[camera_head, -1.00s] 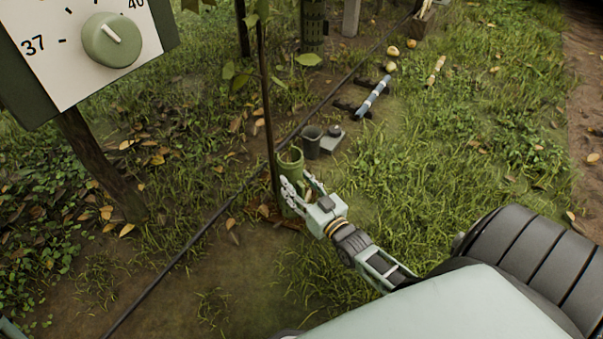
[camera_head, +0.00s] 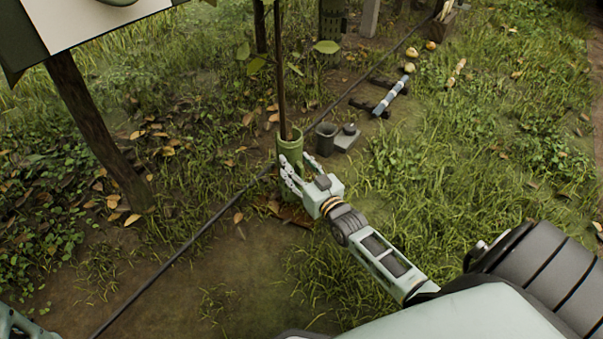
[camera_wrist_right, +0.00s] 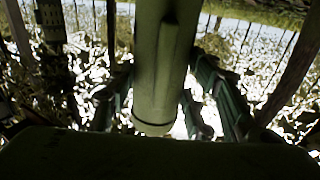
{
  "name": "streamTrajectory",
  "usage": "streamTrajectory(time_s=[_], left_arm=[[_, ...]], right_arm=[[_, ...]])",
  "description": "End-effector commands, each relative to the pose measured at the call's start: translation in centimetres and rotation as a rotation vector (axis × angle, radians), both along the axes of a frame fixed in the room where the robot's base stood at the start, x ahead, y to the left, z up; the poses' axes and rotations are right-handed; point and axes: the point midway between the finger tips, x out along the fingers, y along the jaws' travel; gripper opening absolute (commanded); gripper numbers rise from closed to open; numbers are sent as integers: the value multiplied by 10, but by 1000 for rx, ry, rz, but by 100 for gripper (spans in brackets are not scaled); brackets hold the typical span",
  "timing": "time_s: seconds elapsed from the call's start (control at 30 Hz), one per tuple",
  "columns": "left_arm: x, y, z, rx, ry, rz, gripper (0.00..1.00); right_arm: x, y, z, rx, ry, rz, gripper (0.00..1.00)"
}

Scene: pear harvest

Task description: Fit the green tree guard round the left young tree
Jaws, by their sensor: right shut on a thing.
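The green tree guard (camera_head: 291,150) is an upright open tube. My right gripper (camera_head: 292,176) is shut on it from the right. In the right wrist view the guard (camera_wrist_right: 158,75) stands between the two fingers, with a raised seam down its upper part and its lower end showing. The left young tree's thin dark trunk (camera_head: 281,85) comes down to the guard's mouth and appears to enter it. The trunk's foot is hidden by the guard. Only a small piece of my left arm shows at the bottom left; its gripper is not seen.
A dark hose (camera_head: 200,232) runs diagonally past the trunk. A grey cup (camera_head: 326,138) and a grey block (camera_head: 347,139) stand just right of the guard. A sign on a post (camera_head: 98,135) stands left.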

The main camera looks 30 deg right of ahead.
Motion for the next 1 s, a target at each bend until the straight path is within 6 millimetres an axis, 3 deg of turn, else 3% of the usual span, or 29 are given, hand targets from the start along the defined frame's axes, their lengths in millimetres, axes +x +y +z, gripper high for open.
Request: streamTrajectory(time_s=[0.57, 1.0], left_arm=[[0, 0, -13, 0, 0, -1, 32], [0, 0, -24, 0, 1, 0, 32]], right_arm=[[41, -1, 0, 0, -2, 0, 19], [41, -1, -19, 0, -1, 0, 19]])
